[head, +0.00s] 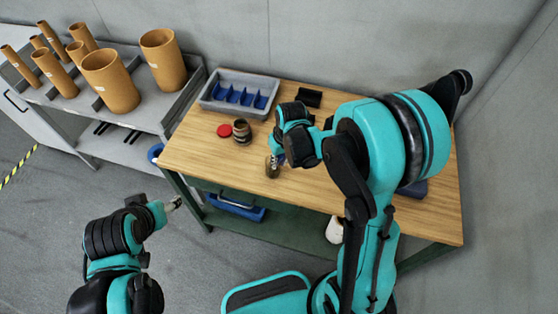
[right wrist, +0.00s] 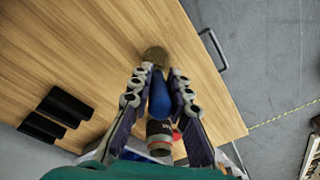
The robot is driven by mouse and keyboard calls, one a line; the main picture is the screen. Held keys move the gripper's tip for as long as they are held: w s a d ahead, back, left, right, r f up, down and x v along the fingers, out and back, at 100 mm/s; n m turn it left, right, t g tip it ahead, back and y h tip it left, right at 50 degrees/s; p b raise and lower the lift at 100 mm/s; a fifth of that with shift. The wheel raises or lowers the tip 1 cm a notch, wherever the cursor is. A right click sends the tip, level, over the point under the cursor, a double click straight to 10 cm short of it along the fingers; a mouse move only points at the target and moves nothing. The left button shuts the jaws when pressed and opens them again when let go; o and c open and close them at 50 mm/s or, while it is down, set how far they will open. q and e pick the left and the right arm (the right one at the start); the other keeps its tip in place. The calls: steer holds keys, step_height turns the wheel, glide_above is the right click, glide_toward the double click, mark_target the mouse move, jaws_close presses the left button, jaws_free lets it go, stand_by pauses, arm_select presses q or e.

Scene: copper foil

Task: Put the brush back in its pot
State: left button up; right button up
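The brush shows in the right wrist view as a blue handle (right wrist: 160,98) with a round tan bristle head (right wrist: 155,56). In the head view its brownish head (head: 272,169) is near the table's front edge. My right gripper (right wrist: 160,78) has its fingers close on both sides of the handle and appears shut on it. I cannot tell whether the brush touches the table. The pot, a dark brown jar (head: 242,131), stands upright beyond the gripper; it also shows in the wrist view (right wrist: 159,134). My left gripper (head: 174,204) is off the table, its fingers too small to read.
A red lid (head: 224,130) lies left of the pot. A grey tray with blue dividers (head: 240,78) is at the back left of the wooden table (head: 200,150). A black block (head: 308,97) lies behind. A shelf with brown tubes (head: 110,82) stands left.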

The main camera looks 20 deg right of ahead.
steer(key=o, duration=0.3)
steer(key=shift+r, duration=0.15)
steer(key=shift+r+p, duration=0.4)
steer(key=shift+p, duration=0.15)
step_height(320, 180, up, 11)
steer(key=s+d+p, duration=0.1)
steer(key=p, duration=0.2)
steer(key=s+r+m+t+h, duration=0.1)
steer(key=s+r+t, duration=0.4)
steer(key=s, duration=0.7)
steer(key=shift+d+r+t, duration=0.3)
steer(key=shift+r+t, duration=0.1)
steer(key=shift+r, duration=0.9)
